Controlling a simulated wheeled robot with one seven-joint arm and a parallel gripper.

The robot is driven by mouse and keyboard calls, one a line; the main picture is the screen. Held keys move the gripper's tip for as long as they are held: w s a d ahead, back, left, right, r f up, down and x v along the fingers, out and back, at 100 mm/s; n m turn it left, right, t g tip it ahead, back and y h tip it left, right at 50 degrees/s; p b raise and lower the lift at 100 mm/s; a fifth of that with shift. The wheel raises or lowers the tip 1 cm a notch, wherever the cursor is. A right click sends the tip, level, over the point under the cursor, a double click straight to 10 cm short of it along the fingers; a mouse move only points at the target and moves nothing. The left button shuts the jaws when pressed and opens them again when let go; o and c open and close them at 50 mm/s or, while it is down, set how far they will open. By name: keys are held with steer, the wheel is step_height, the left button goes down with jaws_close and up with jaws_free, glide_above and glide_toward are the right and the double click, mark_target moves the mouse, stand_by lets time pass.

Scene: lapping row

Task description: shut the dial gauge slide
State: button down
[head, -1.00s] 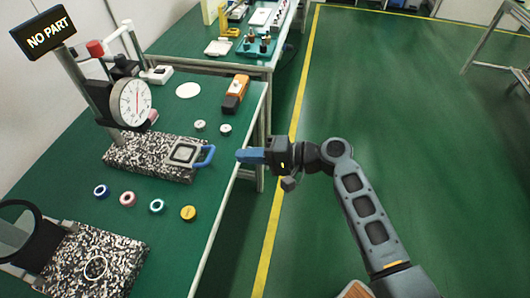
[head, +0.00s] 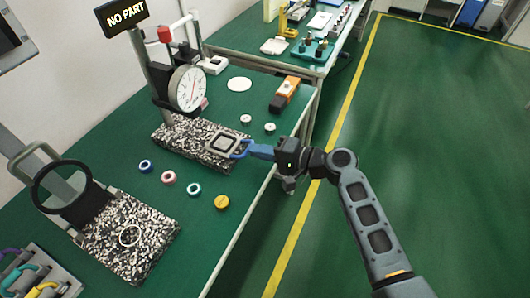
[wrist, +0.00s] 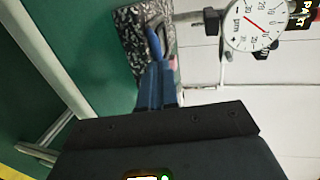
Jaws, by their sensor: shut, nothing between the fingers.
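The dial gauge (head: 188,89) stands on a speckled granite base (head: 177,137) on the green bench. The slide (head: 222,144), a pale square plate with a dark frame, lies at the base's right end. Its blue loop handle (head: 240,151) points right, toward me. My gripper (head: 255,150) has its blue fingers shut and empty, with the tips at the handle's outer end. In the wrist view the fingertips (wrist: 157,68) meet the lower end of the blue handle (wrist: 154,42). I cannot tell whether they touch it.
A "NO PART" sign (head: 126,16) stands above the gauge. Several coloured rings and a yellow knob (head: 222,202) lie in front of the base. An orange-and-black tool (head: 285,95) lies behind. A second granite base with a magnifier (head: 62,187) is at lower left. The floor at right is clear.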

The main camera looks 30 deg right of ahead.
mark_target(226, 144)
steer(key=b+x, duration=0.1)
steer(key=x, duration=0.2)
steer(key=r+b+x, duration=0.1)
steer(key=x, duration=0.2)
steer(key=r+b+x, duration=0.1)
steer(key=x, duration=0.2)
steer(key=shift+w+a+f, duration=0.1)
steer(key=shift+w+a, duration=0.15)
steer(key=shift+w, duration=0.35)
steer(key=shift+w+a+r, duration=0.15)
steer(key=shift+w+r, duration=0.05)
steer(key=shift+r, duration=0.1)
steer(key=shift+a, duration=0.1)
steer(key=shift+r, duration=0.1)
